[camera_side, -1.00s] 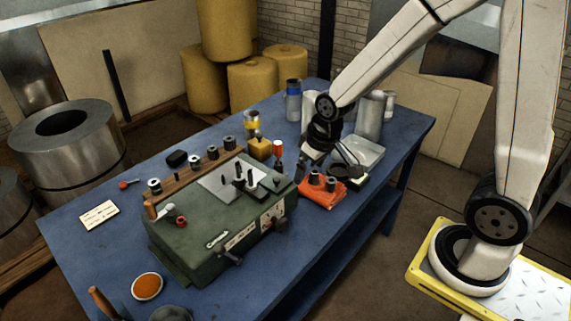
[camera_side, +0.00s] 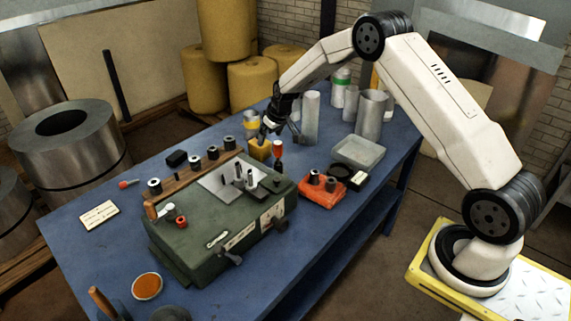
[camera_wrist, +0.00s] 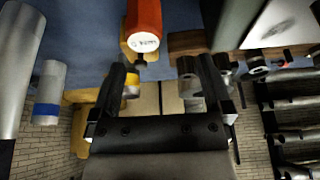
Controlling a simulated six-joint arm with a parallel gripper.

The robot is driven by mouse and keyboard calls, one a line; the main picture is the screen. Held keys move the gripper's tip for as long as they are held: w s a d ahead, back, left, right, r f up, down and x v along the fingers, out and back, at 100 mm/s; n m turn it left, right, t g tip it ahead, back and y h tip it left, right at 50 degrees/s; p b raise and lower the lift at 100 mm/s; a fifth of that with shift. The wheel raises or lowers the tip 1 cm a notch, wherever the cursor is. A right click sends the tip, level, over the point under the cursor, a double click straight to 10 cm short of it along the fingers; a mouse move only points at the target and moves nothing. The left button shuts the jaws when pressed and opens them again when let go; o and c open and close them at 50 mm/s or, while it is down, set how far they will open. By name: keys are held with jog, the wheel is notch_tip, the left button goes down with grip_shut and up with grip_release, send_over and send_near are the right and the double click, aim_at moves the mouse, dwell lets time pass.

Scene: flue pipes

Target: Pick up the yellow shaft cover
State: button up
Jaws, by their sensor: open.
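A small yellow block-like piece (camera_side: 259,151), which looks like the yellow shaft cover, sits on the blue table behind the green machine. A cup-like piece with a yellow band (camera_side: 251,119) stands just behind it; I cannot be sure which one is the cover. My gripper (camera_side: 278,134) is open and points down, close above the block, with one finger partly over it. In the wrist view my gripper (camera_wrist: 162,68) shows two spread fingers with nothing held between them. A yellow piece (camera_wrist: 131,82) shows partly hidden beside the left finger.
A red-orange tube (camera_side: 278,149) stands right beside the block; it also shows large in the wrist view (camera_wrist: 143,25). The green machine (camera_side: 215,237) is in front. Grey cylinders (camera_side: 310,118) stand to the right. An orange-red tray piece (camera_side: 320,190) lies front right.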

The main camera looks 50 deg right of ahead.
aim_at(267, 147)
jog(key=w+d+f, duration=0.3)
jog(key=d+f, duration=0.1)
jog(key=shift+w+d, duration=0.2)
jog(key=shift+d, duration=0.05)
jog(key=shift+f, duration=0.1)
jog(key=shift+x, duration=1.25)
jog(key=shift+w, duration=0.1)
jog(key=shift+x, duration=2.55)
jog(key=shift+w, duration=0.2)
jog(key=c, duration=1)
jog(key=shift+c, duration=0.2)
